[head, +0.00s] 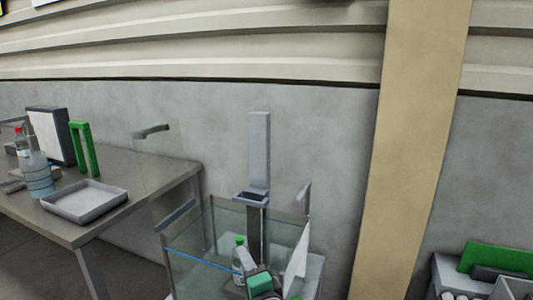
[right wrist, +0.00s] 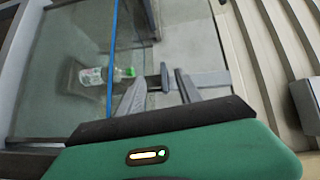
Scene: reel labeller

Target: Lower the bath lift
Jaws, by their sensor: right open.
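The bath lift (head: 259,150) is a tall grey upright with a bracket (head: 250,196) at mid-height and a darker post below. It stands at the far side of a glass-walled bath (head: 200,240). My right gripper (head: 262,280) is low in the head view, in front of the post, with its fingertips hard to make out. In the right wrist view its open fingers (right wrist: 158,88) are apart, with a grey bar (right wrist: 208,79) beyond them; I cannot tell whether they touch it. A green-capped bottle (head: 239,257) is seen through the glass, also in the right wrist view (right wrist: 95,76).
A table (head: 150,175) at left holds a grey tray (head: 85,201), a green frame (head: 84,148) and bottles. Grey handles show on glass panels near the bath. A beige pillar (head: 412,150) rises at right. A bin (head: 447,275) with a green item stands at lower right.

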